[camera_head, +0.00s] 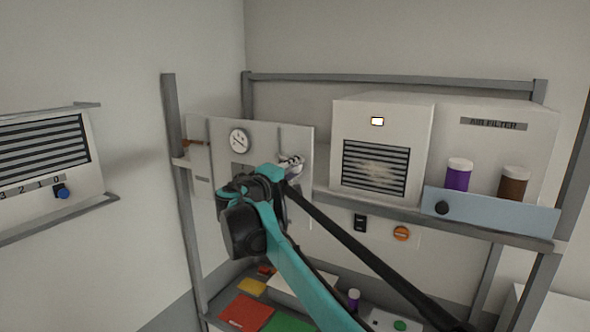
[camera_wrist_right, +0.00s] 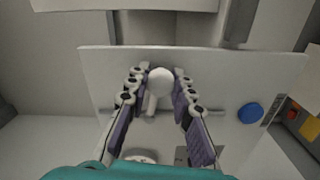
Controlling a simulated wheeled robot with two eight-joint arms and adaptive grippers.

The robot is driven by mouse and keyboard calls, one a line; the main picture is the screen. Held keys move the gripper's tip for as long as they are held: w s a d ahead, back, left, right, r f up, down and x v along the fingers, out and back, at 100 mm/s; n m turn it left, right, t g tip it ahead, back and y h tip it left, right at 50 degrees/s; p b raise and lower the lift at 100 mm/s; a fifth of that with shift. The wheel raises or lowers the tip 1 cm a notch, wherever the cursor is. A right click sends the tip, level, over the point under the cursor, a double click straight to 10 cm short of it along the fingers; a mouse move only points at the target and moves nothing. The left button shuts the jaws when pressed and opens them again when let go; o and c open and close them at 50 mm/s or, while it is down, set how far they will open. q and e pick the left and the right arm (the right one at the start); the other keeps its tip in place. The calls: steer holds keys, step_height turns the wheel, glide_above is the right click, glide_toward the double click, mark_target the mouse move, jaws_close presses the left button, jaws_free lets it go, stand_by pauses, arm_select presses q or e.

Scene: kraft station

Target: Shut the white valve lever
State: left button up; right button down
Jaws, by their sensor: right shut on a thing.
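The white valve lever (camera_wrist_right: 153,103) has a round white end and stands out from a pale panel in the right wrist view. My right gripper (camera_wrist_right: 158,76) has its fingers on both sides of the lever and is shut on it. In the head view my right gripper (camera_head: 290,163) is at the right part of the panel (camera_head: 222,165), which carries a round gauge (camera_head: 239,140). The lever itself is hard to make out there behind the gripper and wrist. My left gripper is not in view.
Right of the panel, a vented box (camera_head: 383,122) and an air filter box (camera_head: 512,145) stand on the rack shelf. A purple jar (camera_head: 457,178) and a brown jar (camera_head: 513,185) sit behind a blue-grey plate. Coloured pieces lie on the lower shelf. A blue disc (camera_wrist_right: 250,112) is beside the lever.

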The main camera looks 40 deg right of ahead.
steer(key=r+n, duration=0.1)
steer(key=n, duration=0.1)
steer(key=shift+r+n+p, duration=0.3)
steer(key=shift+r, duration=0.05)
steer(key=c, duration=1.3)
jaws_free()
steer(key=v, duration=1.2)
